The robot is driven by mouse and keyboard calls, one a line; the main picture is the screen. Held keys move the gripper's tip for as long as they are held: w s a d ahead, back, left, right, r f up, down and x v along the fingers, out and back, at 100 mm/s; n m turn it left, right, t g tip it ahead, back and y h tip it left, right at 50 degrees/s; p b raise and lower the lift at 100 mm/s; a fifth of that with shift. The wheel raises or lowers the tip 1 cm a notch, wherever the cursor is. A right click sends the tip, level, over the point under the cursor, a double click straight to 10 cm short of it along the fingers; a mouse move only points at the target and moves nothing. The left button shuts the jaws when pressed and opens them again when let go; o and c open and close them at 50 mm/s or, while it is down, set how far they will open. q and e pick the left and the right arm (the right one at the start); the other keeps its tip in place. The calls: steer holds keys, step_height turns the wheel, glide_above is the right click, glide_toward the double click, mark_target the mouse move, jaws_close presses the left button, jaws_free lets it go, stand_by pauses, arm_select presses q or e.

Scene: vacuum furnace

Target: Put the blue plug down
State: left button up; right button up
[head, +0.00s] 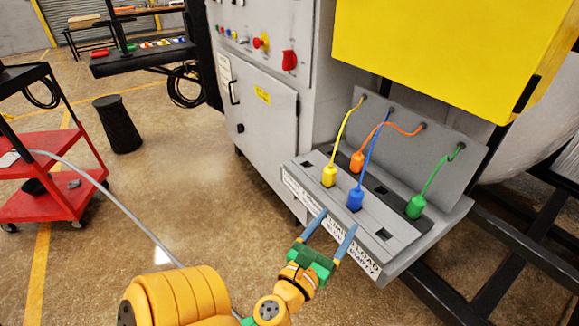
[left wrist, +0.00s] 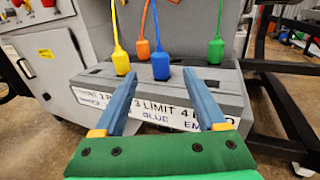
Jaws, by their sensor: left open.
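The blue plug (head: 355,199) stands upright on the grey ledge (head: 400,236) of the machine, with its blue cord rising behind it. Whether it is fully seated in a socket cannot be told. It also shows in the left wrist view (left wrist: 161,65), roughly centred between and beyond the fingertips. My left gripper (head: 337,220) is open and empty at the ledge's front edge, its two blue fingers pointing toward the plug without touching it. My right gripper is not in view.
A yellow plug (head: 329,175), an orange plug (head: 357,161) and a green plug (head: 415,207) stand nearby with cords. A dark square opening (head: 383,233) shows right of the blue plug. A yellow box (head: 450,50) overhangs above. A red cart (head: 50,185) is at left.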

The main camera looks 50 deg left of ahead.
arm_select(q)
steer(key=s+d+f+m+g+h, duration=0.2)
steer(key=d+f+m, duration=0.1)
steer(key=f+m, duration=0.55)
steer(key=s+d+f+m+g+h, duration=0.1)
steer(key=d+f+m+g+h, duration=0.15)
steer(key=f+m, duration=0.55)
steer(key=s+d+f+m+g+h, duration=0.2)
steer(key=d+f+m, duration=0.2)
steer(key=f+m, duration=0.45)
steer(key=s+a+f+m+g, duration=0.1)
steer(key=s+f+m+g, duration=0.4)
steer(key=s+f+m, duration=0.3)
steer(key=s+a+f+m+g, duration=0.1)
steer(key=s+f+m+g, duration=0.3)
steer(key=s+f+m, duration=0.5)
steer(key=s+y, duration=0.1)
steer(key=s, duration=0.5)
steer(key=shift+a+f+g, duration=0.2)
steer(key=shift+a+g, duration=0.15)
steer(key=shift+a, duration=0.05)
steer(key=shift+w, duration=0.1)
